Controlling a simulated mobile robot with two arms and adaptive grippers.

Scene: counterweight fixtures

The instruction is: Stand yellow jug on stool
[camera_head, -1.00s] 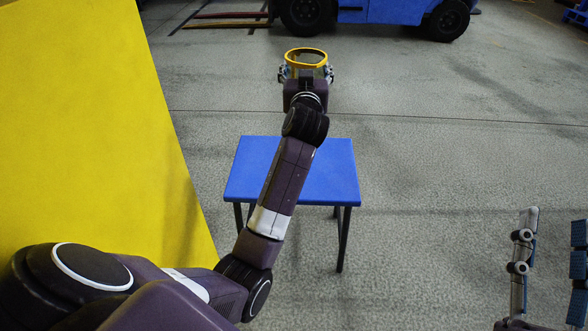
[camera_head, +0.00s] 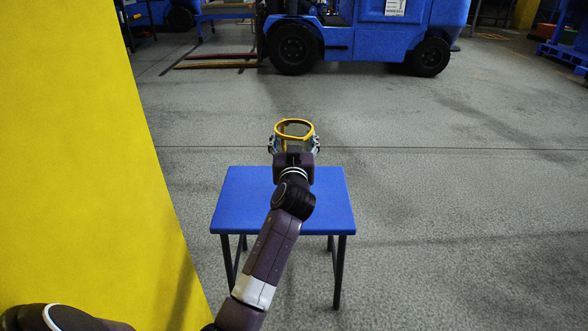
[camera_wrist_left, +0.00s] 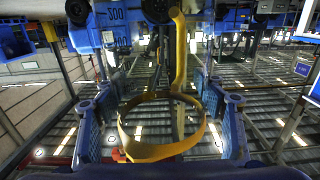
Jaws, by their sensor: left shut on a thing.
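The yellow jug (camera_head: 279,130) has a yellow rim and a body that looks see-through. It appears upright. My left gripper (camera_head: 294,143) is shut on it, with a finger on either side. In the left wrist view the jug's yellow rim (camera_wrist_left: 160,153) and a yellow upright strip, perhaps its handle, show between the fingers of my left gripper (camera_wrist_left: 160,115). The blue stool (camera_head: 235,200) stands below and nearer in the head view. The jug shows just beyond the stool's far edge, and its height above the seat is unclear. My forearm hides part of the seat. My right gripper is out of view.
A large yellow surface (camera_head: 80,150) fills the left side, close to the stool. A blue forklift (camera_head: 350,40) is parked at the back, its forks (camera_head: 215,62) pointing left. The grey floor (camera_head: 450,200) right of the stool is clear.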

